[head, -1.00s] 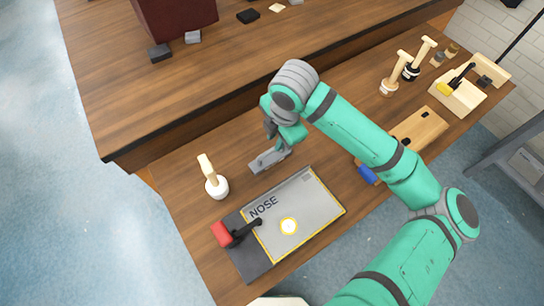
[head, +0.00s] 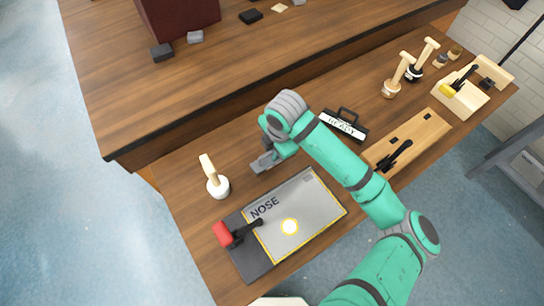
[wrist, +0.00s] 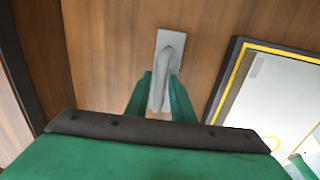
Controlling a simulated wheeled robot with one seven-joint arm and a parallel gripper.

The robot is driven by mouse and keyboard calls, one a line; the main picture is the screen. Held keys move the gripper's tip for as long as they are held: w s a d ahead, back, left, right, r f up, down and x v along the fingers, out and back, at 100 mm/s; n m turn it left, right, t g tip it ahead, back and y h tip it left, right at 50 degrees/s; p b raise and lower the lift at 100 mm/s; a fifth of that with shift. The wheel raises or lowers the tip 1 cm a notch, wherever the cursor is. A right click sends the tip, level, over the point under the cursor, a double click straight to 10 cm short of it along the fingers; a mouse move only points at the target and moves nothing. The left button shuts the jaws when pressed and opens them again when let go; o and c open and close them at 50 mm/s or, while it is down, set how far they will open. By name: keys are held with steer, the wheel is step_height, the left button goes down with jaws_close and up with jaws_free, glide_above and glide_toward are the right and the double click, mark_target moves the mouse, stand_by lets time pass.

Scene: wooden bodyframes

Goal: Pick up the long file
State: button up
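In the wrist view the two green fingers of my gripper (wrist: 160,85) stand apart, one on each side of the grey handle. I see no clear grip on it. My gripper and wrist hide part of the tool in the head view.
A white pot with a wooden handle (head: 217,186) stands left. A black case (head: 343,125) and a wooden board (head: 425,133) lie farther right.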

steer(key=shift+a+f, duration=0.1)
steer(key=shift+f, duration=0.15)
jaws_close()
steer(key=shift+r, duration=0.1)
steer(key=shift+r, duration=0.6)
steer(key=s+d+r, duration=0.2)
steer(key=s+r, duration=0.4)
steer(key=s+d+r, duration=0.2)
steer(key=s+r, duration=0.3)
steer(key=s, duration=0.2)
steer(key=shift+s+d+r, duration=0.15)
steer(key=shift+d+r, duration=0.15)
steer(key=shift+r, duration=0.05)
